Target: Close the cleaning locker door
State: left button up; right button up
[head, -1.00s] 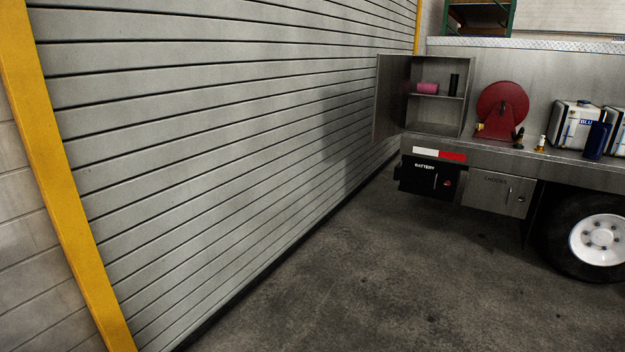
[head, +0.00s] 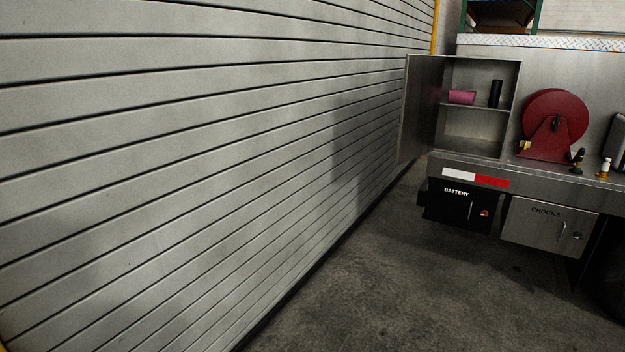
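The cleaning locker (head: 475,134) is an open-fronted metal cabinet on the left end of the truck deck, at the upper right of the head view. Its door (head: 421,108) stands wide open, swung out to the left toward the shutter wall. Inside, a pink roll (head: 462,97) and a dark cylinder (head: 495,94) stand on the upper shelf. The lower space looks empty. Neither of my grippers is in the view.
A grey slatted shutter (head: 200,150) fills the left side. A red hose reel (head: 552,125) stands right of the locker. Below the deck are a black battery box (head: 460,207) and a chocks box (head: 548,228). The concrete floor (head: 400,290) in front is clear.

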aim_at(423, 77)
jog(key=i+j+z, duration=0.1)
jog(key=i, duration=1.35)
